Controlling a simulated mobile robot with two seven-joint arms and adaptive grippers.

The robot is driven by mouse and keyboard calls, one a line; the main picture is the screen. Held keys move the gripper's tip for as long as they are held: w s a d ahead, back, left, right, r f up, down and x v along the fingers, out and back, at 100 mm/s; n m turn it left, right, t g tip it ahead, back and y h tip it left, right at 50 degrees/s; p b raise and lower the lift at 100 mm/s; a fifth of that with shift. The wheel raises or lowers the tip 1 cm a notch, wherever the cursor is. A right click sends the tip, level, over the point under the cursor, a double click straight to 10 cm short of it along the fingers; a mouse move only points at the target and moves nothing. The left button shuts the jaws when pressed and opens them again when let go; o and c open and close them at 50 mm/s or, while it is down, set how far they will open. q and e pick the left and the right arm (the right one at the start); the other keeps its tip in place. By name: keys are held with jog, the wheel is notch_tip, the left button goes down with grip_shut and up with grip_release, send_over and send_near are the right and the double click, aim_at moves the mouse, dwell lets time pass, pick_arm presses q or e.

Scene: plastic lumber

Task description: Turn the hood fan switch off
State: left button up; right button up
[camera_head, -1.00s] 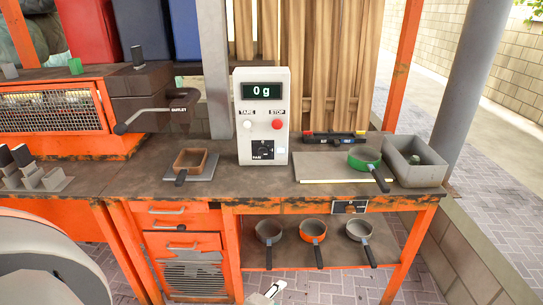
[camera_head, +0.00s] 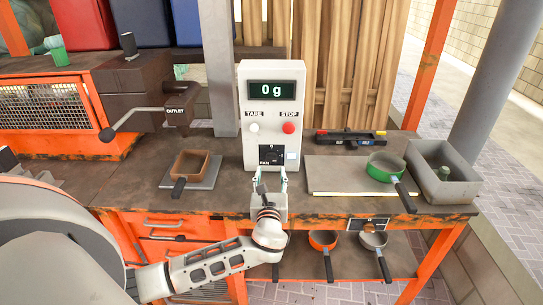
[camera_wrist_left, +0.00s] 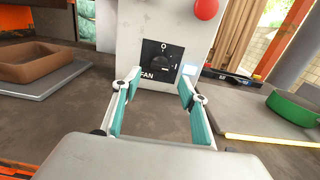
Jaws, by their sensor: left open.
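The fan switch (camera_head: 271,155) is a black square plate with a dark rotary knob, marked FAN, low on the front of the white control box (camera_head: 247,100). In the left wrist view the fan switch (camera_wrist_left: 161,61) shows straight ahead, with an O mark above the knob. The exact knob setting is hard to read. My left gripper (camera_head: 270,178) is open and empty just in front of and below the switch. Its teal-padded fingers (camera_wrist_left: 158,100) stand apart on either side of the switch in the wrist view, not touching it. My right gripper is not in view.
The box has a display reading 0 g, a TARE button and a red STOP button (camera_head: 289,127). A brown mould (camera_head: 192,163) on a plate stands left. A green pan (camera_head: 386,168) and grey bin (camera_head: 443,178) stand right. Several pans sit on the lower shelf.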

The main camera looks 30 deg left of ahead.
aim_at(271, 160)
pick_arm(q)
jog(key=shift+x, duration=3.7)
jog(key=shift+d, duration=0.1)
jog(key=c, duration=1.1)
